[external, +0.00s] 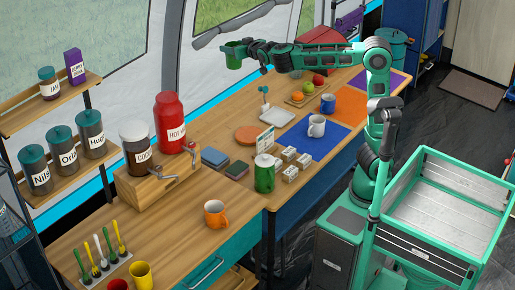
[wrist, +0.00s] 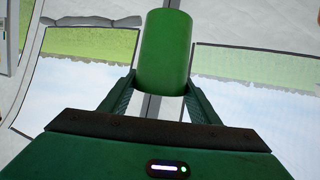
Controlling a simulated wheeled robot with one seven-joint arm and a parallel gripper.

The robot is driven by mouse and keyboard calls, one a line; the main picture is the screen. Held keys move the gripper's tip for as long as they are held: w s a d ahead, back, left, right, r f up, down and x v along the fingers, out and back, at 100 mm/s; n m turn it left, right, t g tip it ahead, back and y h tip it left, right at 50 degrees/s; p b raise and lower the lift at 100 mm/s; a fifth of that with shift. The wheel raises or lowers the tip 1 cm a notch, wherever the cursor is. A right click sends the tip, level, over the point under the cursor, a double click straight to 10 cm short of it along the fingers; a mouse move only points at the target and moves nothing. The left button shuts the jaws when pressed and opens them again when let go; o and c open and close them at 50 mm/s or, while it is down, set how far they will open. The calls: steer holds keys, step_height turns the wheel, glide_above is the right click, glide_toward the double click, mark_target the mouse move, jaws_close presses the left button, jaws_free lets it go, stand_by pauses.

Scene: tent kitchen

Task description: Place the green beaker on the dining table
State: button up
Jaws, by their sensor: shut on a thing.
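The green beaker (external: 233,56) is held in my gripper (external: 246,49) high in the air, in front of the tent wall and beyond the back edge of the table. The wrist view shows the green beaker (wrist: 166,48) between the two fingers of my gripper (wrist: 160,92), which are shut on it. The wooden table (external: 248,112) with coloured mats stands below and to the right of the beaker.
A white mug (external: 316,126) stands on a blue mat (external: 330,145), and a blue mug (external: 328,103) stands behind it. A grey tray (external: 278,116), an orange plate (external: 247,135) and a green pot (external: 264,175) also take up tabletop. Small bare patches lie between them.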

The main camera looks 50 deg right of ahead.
steer(key=s+d+f+m+g+h, duration=0.1)
steer(key=s+d+m+g+h, duration=0.2)
steer(key=d, duration=1.1)
steer(key=s+d+f+m+g+h, duration=0.1)
steer(key=s+d+f+m+h, duration=0.3)
steer(key=d, duration=0.9)
steer(key=shift+n+y, duration=0.4)
steer(key=shift+n, duration=0.3)
steer(key=shift+s+a+f, duration=0.1)
steer(key=shift+s+f, duration=0.1)
steer(key=shift+f, duration=6.8)
steer(key=shift+s+f, duration=0.25)
steer(key=shift+f, duration=6.8)
steer(key=shift+s+a+f, duration=0.1)
steer(key=shift+s+f, duration=0.1)
steer(key=shift+f, duration=6.8)
steer(key=shift+f, duration=0.15)
steer(key=o, duration=1.3)
steer(key=shift+o, duration=0.2)
